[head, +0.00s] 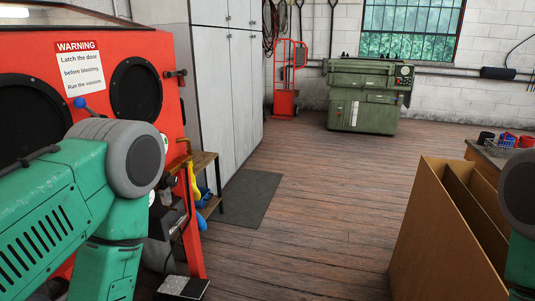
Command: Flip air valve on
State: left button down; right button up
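The red blast cabinet (115,48) fills the left of the head view, with a white warning sign (80,70) and two round black arm ports (136,90) on its front. A small lever with a blue ball (81,102) shows in front of the cabinet, just above my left arm. A brass-coloured fitting (179,162) shows at the cabinet's right edge, beside my arm. I cannot tell which of these, if either, is the air valve, or its position. My green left arm covers the lower cabinet. Neither gripper is in view; only arm links show at left and right.
A small wooden shelf (203,160) and a dark floor mat (246,197) lie past the cabinet, beside tall grey lockers (228,80). A brown divided box (428,225) stands at the right. A green machine (364,95) stands at the back. The wooden floor between is clear.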

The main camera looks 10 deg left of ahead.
aim_at(188, 163)
jog(key=i+l+u, duration=0.1)
jog(key=i+u, duration=0.35)
jog(key=i+l+u, duration=0.25)
jog(key=u, duration=0.2)
jog(key=i+l+u, duration=0.25)
jog(key=u, duration=0.2)
jog(key=l, duration=0.1)
